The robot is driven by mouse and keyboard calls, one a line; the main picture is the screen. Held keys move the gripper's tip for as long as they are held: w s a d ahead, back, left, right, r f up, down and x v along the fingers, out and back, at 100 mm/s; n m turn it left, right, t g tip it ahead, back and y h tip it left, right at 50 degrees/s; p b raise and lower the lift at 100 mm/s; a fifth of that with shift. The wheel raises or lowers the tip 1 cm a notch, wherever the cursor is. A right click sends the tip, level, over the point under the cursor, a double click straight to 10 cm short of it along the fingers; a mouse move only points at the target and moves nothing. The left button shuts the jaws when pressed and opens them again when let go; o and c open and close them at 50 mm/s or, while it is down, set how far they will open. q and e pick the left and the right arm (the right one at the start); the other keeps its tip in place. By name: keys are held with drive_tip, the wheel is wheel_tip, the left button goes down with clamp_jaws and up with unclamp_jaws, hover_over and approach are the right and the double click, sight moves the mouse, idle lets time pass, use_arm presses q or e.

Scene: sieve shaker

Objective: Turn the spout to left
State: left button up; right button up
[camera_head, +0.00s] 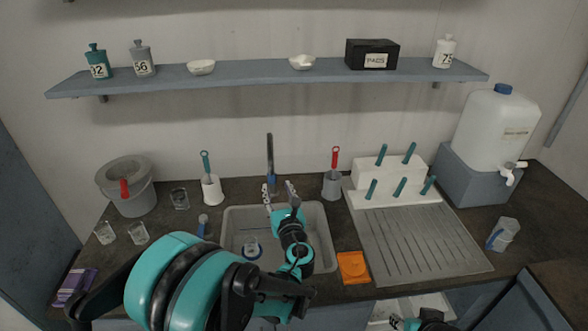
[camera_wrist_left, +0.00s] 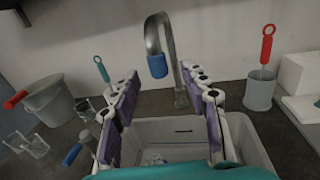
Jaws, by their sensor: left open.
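The spout (camera_head: 270,152) is a grey gooseneck pipe with a blue tip, standing behind the sink (camera_head: 318,232). In the left wrist view the spout (camera_wrist_left: 168,30) bends over, and its blue tip hangs left of its upright. My left gripper (camera_head: 278,191) is open and empty over the sink, just in front of the spout. In the left wrist view its two purple-padded fingers (camera_wrist_left: 160,82) stand on either side of the blue tip, which appears beyond them; contact is not visible. What seems to be my right gripper (camera_head: 412,323) is partly cut off at the bottom edge.
A blue-handled lever (camera_head: 202,225) stands left of the sink. Brush holders (camera_head: 212,190) (camera_head: 332,187) flank the spout. A drying rack (camera_head: 415,245) and an orange cloth (camera_head: 352,267) lie to the right. A glass (camera_head: 251,249) is in the sink. A shelf (camera_head: 240,78) spans above.

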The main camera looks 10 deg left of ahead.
sight(273, 179)
use_arm(q)
drive_tip(key=b+x, duration=0.1)
drive_tip(key=x, duration=0.5)
drive_tip(key=shift+w+a, duration=0.1)
drive_tip(key=shift+a, duration=0.15)
drive_tip(key=shift+w+a+b, duration=0.2)
drive_tip(key=shift+w+b, duration=0.1)
drive_tip(key=shift+w, duration=0.05)
clamp_jaws()
